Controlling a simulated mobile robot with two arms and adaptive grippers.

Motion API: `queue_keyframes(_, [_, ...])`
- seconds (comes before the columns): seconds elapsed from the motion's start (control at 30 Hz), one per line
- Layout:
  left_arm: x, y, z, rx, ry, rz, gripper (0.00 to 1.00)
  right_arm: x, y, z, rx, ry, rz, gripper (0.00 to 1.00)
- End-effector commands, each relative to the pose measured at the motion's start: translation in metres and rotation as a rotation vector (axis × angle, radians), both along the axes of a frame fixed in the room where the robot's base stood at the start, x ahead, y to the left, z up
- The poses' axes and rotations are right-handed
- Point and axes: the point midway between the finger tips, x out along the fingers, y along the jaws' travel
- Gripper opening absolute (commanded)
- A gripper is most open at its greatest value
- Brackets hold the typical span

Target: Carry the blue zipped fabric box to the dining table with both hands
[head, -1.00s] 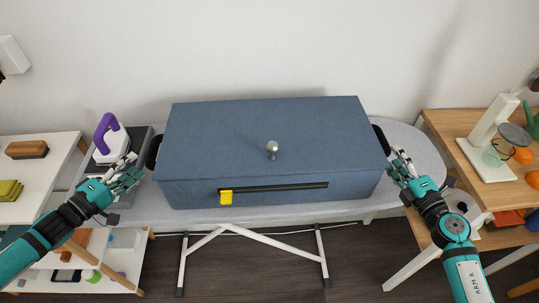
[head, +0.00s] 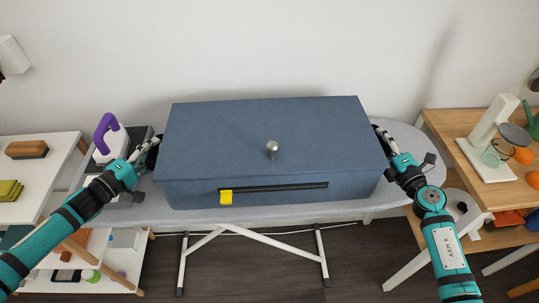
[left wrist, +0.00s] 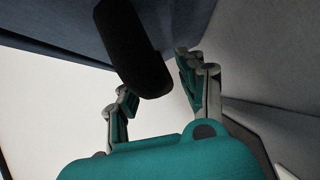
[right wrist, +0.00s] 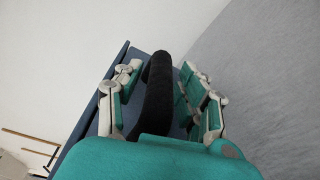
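The blue zipped fabric box (head: 230,145) sits closed on the grey ironing board (head: 290,212). It has a silver knob on top and a yellow zip pull (head: 226,197) at the front. My left gripper (head: 150,150) is at the box's left end. In the left wrist view its open fingers (left wrist: 155,85) stand on either side of the black left handle (left wrist: 133,50). My right gripper (head: 388,145) is at the right end. In the right wrist view its open fingers (right wrist: 160,90) flank the black right handle (right wrist: 156,95), with gaps visible.
A white iron with a purple handle (head: 108,135) stands on the board's left end, close to my left arm. A white shelf unit (head: 35,200) is at left. A wooden desk (head: 460,150) with a lamp and oranges is at right. The wall is close behind.

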Motion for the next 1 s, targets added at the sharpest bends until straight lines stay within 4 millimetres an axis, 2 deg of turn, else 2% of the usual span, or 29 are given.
queue_keyframes(0.03, [0.0,0.0,0.0,0.0,0.0,0.0,0.31,0.0,0.0,0.0,0.0,0.0,0.0,0.31])
queue_keyframes(0.27, [0.0,0.0,0.0,0.0,0.0,0.0,0.01,0.0,0.0,0.0,0.0,0.0,0.0,0.01])
queue_keyframes(0.67, [0.0,0.0,0.0,0.001,-0.001,0.0,0.0,0.0,0.0,-0.001,0.0,0.001,0.0,0.0])
queue_keyframes(1.0, [0.001,0.0,0.013,-0.001,-0.007,-0.001,0.0,0.0,-0.001,0.012,0.0,-0.003,-0.001,0.0])
